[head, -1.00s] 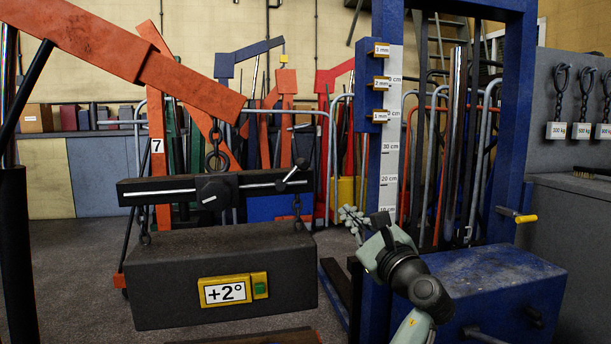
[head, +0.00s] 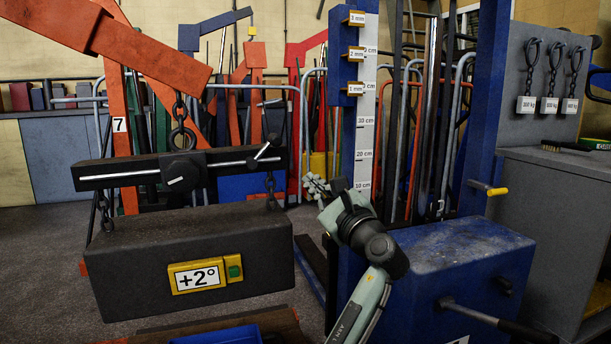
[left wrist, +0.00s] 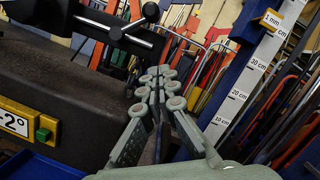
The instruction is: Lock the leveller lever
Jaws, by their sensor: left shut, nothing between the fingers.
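The leveller is a dark bar (head: 110,174) hung by a chain above a dark block (head: 190,262).
The block's yellow display (head: 197,276) reads +2° beside a green button. A blue post with a centimetre scale (head: 364,140) stands close behind my left gripper. A blue box (head: 455,265) with a handle is at right. An orange crane arm (head: 150,55) hangs over the leveller.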

